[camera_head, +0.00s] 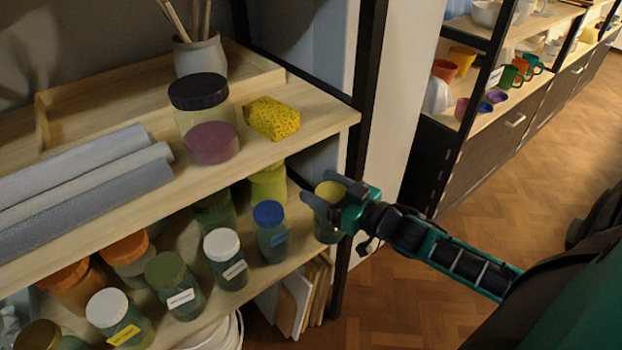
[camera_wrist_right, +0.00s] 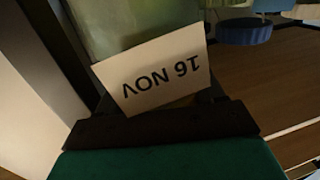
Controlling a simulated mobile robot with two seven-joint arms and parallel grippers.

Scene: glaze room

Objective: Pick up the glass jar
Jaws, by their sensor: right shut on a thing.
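A glass jar with a yellow lid (camera_head: 327,232) stands at the right end of the lower shelf. My right gripper (camera_head: 326,193) reaches in from the right and is shut on this jar, its fingers at the jar's upper part. In the right wrist view the greenish glass of the jar (camera_wrist_right: 130,25) fills the top, with a white label reading "16 NOV" upside down. The fingers are mostly hidden there behind the label. I cannot tell whether the jar is clear of the shelf. My left gripper is not in view.
A blue-lidded jar (camera_head: 270,230) stands close left of the held jar, with several more jars further left. The upper shelf (camera_head: 330,118) overhangs, carrying a yellow sponge (camera_head: 272,118) and a black-lidded jar (camera_head: 207,120). A dark shelf post (camera_head: 357,120) stands close by. Open floor lies right.

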